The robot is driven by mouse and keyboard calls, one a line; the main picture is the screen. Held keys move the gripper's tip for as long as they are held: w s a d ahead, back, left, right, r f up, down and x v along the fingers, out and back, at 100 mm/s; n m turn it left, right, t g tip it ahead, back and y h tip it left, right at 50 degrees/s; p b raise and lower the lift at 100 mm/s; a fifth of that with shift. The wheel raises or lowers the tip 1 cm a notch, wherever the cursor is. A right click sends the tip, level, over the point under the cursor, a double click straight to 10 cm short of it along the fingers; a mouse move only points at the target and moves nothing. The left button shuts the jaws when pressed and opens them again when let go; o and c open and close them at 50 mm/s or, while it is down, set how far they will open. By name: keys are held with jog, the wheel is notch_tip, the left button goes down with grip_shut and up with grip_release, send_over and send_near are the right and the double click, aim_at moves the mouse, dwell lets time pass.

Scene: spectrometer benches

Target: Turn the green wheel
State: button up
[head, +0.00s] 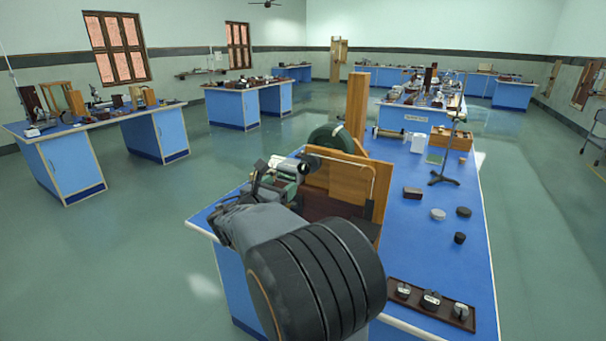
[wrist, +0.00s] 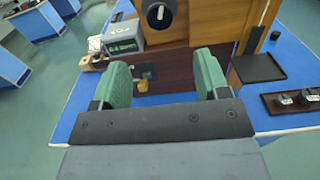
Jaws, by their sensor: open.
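The green wheel (head: 333,138) is a dark green disc standing upright beside a tall wooden post on the near blue bench. Its lower part is hidden behind a wooden panel in the head view. I cannot make it out in the wrist view. My gripper (wrist: 163,78) is open, with two green finger pads apart and nothing between them. In the head view my gripper (head: 262,185) is at the left of the wooden panel, on the near side of the wheel, and partly hidden by my arm.
A wooden panel (head: 335,175) stands close to my gripper. A grey box with a green label (wrist: 122,38) lies beyond the fingers. A tray with several metal pieces (head: 431,304) lies at the bench's near right. A black stand (head: 444,165) and small round pieces stand farther right.

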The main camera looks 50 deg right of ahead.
aim_at(302, 168)
jog(key=p+x, duration=0.2)
jog(key=x, duration=1.1)
jog(key=shift+d, duration=0.15)
jog(key=c, duration=1.2)
jog(key=shift+n, duration=0.9)
jog(key=shift+c, duration=0.2)
jog(key=o, duration=1.2)
jog(key=shift+o, duration=0.2)
jog(key=b+v, duration=0.2)
jog(key=v, duration=1.2)
